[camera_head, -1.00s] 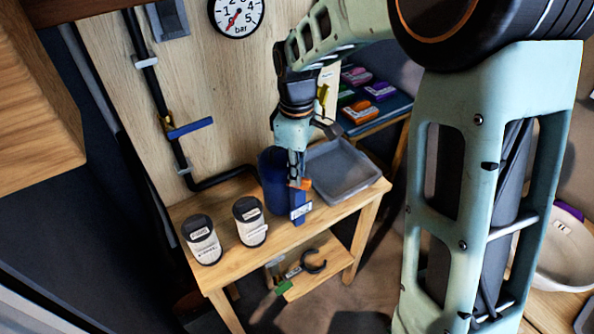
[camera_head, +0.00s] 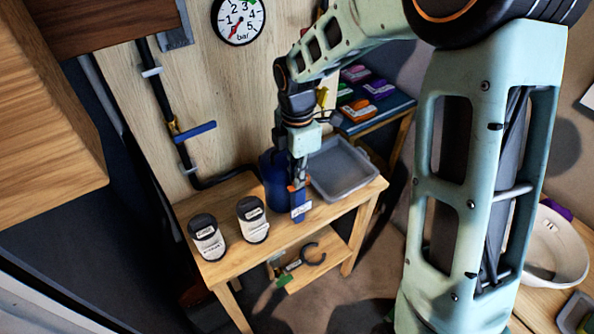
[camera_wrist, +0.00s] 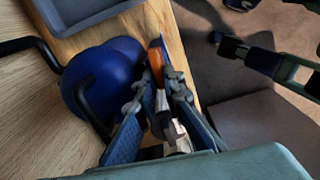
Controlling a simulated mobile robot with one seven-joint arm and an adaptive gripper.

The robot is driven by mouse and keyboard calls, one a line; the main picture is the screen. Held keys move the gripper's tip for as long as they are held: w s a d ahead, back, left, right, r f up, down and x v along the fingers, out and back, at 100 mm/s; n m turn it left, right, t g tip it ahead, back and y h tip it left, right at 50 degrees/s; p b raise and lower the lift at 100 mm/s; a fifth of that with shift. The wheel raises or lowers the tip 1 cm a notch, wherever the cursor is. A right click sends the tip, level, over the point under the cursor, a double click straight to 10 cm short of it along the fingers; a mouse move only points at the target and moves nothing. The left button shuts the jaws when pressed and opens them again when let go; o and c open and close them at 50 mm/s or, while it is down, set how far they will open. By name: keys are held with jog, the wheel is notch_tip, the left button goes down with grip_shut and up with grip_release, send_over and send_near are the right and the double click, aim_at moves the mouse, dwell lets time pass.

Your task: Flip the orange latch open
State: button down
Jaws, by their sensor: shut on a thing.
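The orange latch (camera_head: 291,188) is at the front right side of a blue rounded vessel (camera_head: 270,178), above a blue strip with a white label (camera_head: 301,210). In the wrist view the orange latch (camera_wrist: 156,62) stands at the fingertips, beside the blue vessel (camera_wrist: 100,75). My gripper (camera_head: 297,180) points down at the vessel's right side. In the wrist view my gripper (camera_wrist: 160,84) has its fingers close together, shut on the latch. The fingers partly hide the latch, so its exact angle is unclear.
A grey tray (camera_head: 340,192) sits close right of the vessel on the wooden table (camera_head: 235,263). Two labelled jars (camera_head: 252,220) stand to the left. A black pipe (camera_head: 160,105) with a blue-handled valve (camera_head: 195,131) runs along the wall. The table's front edge is near.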

jog(key=shift+n, duration=0.6)
jog(key=c, duration=2)
grip_release()
jog(key=shift+c, duration=0.2)
jog(key=shift+r, duration=0.15)
jog(key=shift+r, duration=3.9)
